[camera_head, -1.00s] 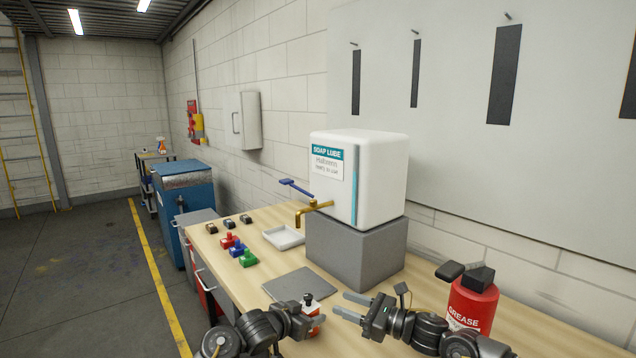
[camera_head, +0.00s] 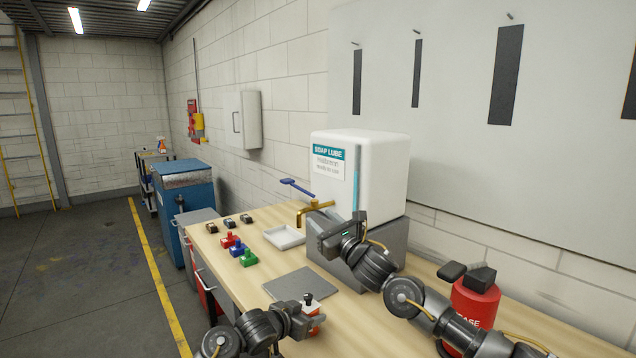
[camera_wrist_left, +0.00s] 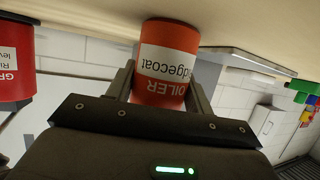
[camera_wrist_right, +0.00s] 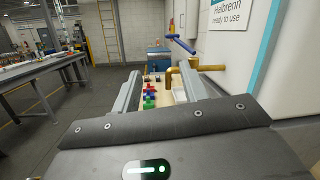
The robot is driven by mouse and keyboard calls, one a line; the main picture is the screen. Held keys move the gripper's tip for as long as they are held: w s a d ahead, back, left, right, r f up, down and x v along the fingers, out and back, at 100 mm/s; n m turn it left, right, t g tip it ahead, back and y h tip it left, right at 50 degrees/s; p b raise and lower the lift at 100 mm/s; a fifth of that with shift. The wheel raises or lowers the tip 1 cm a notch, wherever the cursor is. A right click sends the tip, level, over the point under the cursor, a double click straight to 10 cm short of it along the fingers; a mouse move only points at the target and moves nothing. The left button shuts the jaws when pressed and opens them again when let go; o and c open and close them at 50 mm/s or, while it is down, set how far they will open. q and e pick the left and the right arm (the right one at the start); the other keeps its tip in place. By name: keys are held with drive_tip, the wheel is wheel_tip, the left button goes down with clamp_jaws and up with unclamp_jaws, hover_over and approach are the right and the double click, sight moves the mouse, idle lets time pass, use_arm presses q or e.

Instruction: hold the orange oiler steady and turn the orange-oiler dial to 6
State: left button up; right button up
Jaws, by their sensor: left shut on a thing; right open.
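The orange oiler (camera_head: 315,328) stands at the front edge of the workbench, partly hidden by my left gripper (camera_head: 306,322). A black knob (camera_head: 308,298) shows on its top; no dial number is readable. In the left wrist view my left gripper's fingers are shut on either side of the orange oiler (camera_wrist_left: 165,62), which appears upside down with its label facing the camera. My right gripper (camera_head: 322,232) is raised in front of the soap-lube dispenser, above and behind the oiler. In the right wrist view its fingers (camera_wrist_right: 160,90) are apart with nothing between them.
The white soap-lube dispenser (camera_head: 378,165) stands on a grey block (camera_head: 322,255), its brass tap (camera_head: 315,206) close to my right gripper. A red grease container (camera_head: 474,302) stands right.

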wheel_tip(320, 180, up, 10)
drive_tip(key=w+a+m+h, duration=0.1)
drive_tip(key=m+h, duration=0.3)
drive_tip(key=h, duration=0.2)
drive_tip(key=shift+a+m+t+h, duration=0.2)
drive_tip(key=shift+m+t+h, duration=0.1)
drive_tip(key=shift+m+h, duration=0.1)
drive_tip(key=shift+w, duration=0.1)
